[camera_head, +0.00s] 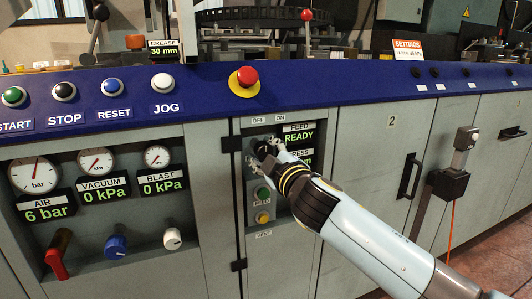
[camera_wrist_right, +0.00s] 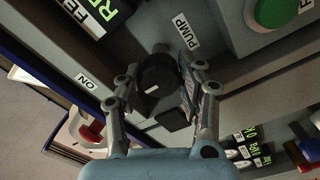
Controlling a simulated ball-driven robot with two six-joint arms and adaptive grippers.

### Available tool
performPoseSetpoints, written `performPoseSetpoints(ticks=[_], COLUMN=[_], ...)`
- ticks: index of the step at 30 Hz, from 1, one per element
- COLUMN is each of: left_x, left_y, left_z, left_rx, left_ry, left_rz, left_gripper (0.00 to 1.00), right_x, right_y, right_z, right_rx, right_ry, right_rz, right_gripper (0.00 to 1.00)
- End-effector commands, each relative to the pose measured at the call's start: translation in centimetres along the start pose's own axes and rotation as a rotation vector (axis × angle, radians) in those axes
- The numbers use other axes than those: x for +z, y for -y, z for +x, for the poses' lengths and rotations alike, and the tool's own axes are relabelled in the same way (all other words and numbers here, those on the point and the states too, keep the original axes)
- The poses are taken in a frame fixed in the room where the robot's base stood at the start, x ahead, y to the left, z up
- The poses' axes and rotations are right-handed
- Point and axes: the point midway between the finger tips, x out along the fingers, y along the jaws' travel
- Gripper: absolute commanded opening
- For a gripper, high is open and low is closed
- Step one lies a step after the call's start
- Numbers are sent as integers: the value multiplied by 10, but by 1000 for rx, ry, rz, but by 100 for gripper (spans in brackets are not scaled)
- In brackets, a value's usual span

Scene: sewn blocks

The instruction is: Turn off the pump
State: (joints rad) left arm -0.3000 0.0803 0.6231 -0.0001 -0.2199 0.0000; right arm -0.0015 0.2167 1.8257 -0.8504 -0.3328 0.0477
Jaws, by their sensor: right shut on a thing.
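The pump switch is a black rotary knob (camera_wrist_right: 158,72) on the grey panel, with a PUMP label (camera_wrist_right: 180,30) beside it. A pale mark shows on the knob's face. An ON label (camera_wrist_right: 86,80) is at the left in the wrist view. In the head view, the OFF label (camera_head: 258,120) and ON label (camera_head: 280,118) sit just above the knob, which my gripper mostly covers. My right gripper (camera_head: 264,146) is shut on the knob, one finger on each side. Whether the knob points to OFF or ON I cannot tell. My left gripper is not in view.
A red emergency button (camera_head: 247,77) on a yellow base is above the panel. Green and yellow feed buttons (camera_head: 263,204) lie just below my right gripper. Gauges (camera_head: 95,162) and START, STOP, RESET and JOG buttons are left. A door handle (camera_head: 409,176) is right.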

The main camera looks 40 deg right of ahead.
Motion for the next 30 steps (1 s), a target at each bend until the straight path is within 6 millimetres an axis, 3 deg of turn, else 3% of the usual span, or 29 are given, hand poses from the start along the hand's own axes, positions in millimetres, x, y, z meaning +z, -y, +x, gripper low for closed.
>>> performPoseSetpoints(ticks=[5, 6, 11, 22, 30], left_x=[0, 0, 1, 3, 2], left_y=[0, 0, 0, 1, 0], left_z=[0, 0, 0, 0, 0], left_rx=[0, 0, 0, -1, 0], left_ry=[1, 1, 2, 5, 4], left_rz=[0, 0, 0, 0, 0], left_gripper=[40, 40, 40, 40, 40], right_x=[0, 0, 0, 0, 1], right_y=[0, 0, 0, 1, 2], right_z=[0, 0, 0, -8, -64], right_rx=[0, 0, 0, -2, -4], right_ry=[-1, -1, 0, 0, 3], right_rz=[-1, -1, 0, 1, 1], right_gripper=[6, 40, 61, 61, 61])
